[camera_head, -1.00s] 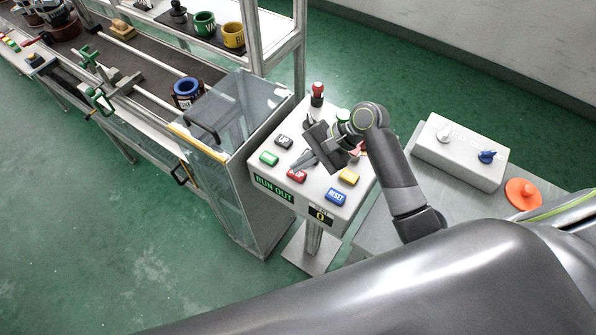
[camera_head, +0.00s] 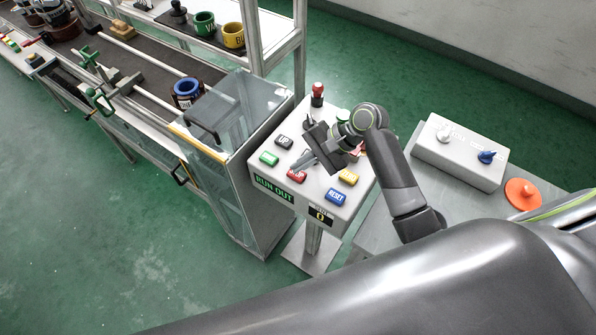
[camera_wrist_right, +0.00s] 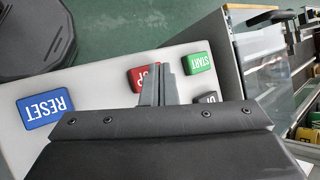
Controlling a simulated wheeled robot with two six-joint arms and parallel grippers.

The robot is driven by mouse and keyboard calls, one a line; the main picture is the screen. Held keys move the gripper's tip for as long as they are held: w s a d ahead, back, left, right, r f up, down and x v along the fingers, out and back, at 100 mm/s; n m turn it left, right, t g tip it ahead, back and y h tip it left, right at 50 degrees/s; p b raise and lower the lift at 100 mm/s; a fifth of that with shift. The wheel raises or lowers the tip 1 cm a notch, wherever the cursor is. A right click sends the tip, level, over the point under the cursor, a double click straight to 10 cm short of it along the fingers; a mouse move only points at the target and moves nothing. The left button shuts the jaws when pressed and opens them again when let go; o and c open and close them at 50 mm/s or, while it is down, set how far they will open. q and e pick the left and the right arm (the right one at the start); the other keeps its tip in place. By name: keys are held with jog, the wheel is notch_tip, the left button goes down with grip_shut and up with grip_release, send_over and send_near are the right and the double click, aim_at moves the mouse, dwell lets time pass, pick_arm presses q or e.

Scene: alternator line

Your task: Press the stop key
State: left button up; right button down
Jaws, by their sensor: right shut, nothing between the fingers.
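The stop key is a red key (camera_head: 297,176) at the front of the white control panel (camera_head: 316,183). In the right wrist view the red key (camera_wrist_right: 136,76) is partly covered by the fingers, and only the end of its lettering shows. My right gripper (camera_head: 296,168) is shut and empty, with its fingertips over the red key. In the right wrist view the fingers (camera_wrist_right: 158,68) lie across the key's edge; I cannot tell whether they touch it. My left gripper is not in view.
A green START key (camera_head: 269,158), a black UP key (camera_head: 284,142), a yellow key (camera_head: 348,177) and a blue RESET key (camera_head: 336,196) surround it. A red-topped knob (camera_head: 317,92) stands at the back. A clear guard (camera_head: 240,105) stands left.

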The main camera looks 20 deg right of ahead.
aim_at(301, 173)
jog(key=shift+f, duration=0.55)
dwell(0.4)
jog(key=shift+r+p, duration=0.65)
jog(key=shift+p, duration=0.65)
notch_tip(301, 173, up, 6)
jog(key=p, duration=0.8)
jog(key=shift+p, duration=0.3)
